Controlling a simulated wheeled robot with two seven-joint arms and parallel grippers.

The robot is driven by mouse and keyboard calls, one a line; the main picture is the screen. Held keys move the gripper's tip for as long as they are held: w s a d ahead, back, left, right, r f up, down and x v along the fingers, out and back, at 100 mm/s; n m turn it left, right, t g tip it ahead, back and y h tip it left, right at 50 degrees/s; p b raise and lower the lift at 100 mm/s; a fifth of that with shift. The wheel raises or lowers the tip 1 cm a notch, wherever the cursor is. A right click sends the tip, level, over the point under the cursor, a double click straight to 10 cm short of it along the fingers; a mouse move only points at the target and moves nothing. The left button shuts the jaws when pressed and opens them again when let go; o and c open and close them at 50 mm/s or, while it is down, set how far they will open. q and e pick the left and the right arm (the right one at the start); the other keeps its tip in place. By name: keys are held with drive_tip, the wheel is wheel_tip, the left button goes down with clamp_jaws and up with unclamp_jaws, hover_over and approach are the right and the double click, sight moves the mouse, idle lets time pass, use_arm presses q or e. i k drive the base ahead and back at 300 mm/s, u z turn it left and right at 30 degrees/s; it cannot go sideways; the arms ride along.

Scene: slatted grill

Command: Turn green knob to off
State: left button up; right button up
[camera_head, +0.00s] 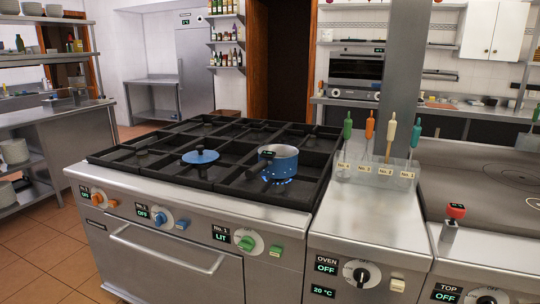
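The green knob (246,243) sits on the stove's front panel, right of the orange and blue knobs. The small display (221,238) beside it reads LIT. A small green button (275,251) is just to its right. Neither of my grippers is in view.
A blue lid (200,156) lies on the black grate. An oven knob (361,276) sits further right. A steel post (399,65) rises behind the several-handled holder (378,172).

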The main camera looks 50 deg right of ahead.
sight(248, 243)
drive_tip(key=z, duration=0.75)
drive_tip(key=i, duration=0.95)
drive_tip(key=z, duration=0.6)
